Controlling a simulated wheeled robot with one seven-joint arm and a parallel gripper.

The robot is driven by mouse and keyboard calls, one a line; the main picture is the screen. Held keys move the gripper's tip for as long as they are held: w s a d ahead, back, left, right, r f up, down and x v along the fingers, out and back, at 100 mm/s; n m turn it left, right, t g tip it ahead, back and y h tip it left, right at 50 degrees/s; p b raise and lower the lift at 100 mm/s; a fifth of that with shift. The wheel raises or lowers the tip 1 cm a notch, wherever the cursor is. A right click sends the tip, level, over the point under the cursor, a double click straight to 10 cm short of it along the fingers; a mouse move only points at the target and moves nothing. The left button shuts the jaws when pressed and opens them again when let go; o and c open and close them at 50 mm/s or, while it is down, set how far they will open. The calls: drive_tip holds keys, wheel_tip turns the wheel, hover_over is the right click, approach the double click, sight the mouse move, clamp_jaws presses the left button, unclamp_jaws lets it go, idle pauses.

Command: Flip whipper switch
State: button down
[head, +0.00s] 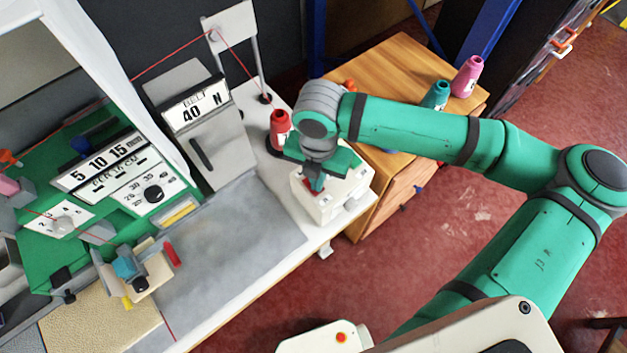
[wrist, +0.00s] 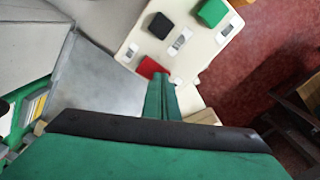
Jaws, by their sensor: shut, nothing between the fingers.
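A white control box (head: 345,198) stands at the right end of the white table, and its top is partly hidden by my arm in the head view. In the wrist view the box (wrist: 200,68) shows a black block (wrist: 161,26), a green block (wrist: 212,12) and a red part (wrist: 150,67), with small pale labels. I cannot tell which of these is the whipper switch. My gripper (head: 315,185) is shut and empty, pointing down over the box. In the wrist view its green fingers (wrist: 162,92) are together, close beside the red part; contact cannot be told.
A red thread cone (head: 280,128) stands on the table just behind the box. The green machine (head: 110,180) with dials is at left. A wooden cabinet (head: 395,60) bearing teal and pink cones is behind my arm. The grey table plate (head: 235,240) is clear.

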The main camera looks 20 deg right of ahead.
wheel_tip(320, 180, up, 7)
idle(0.8)
drive_tip(key=shift+f, duration=0.1)
idle(0.4)
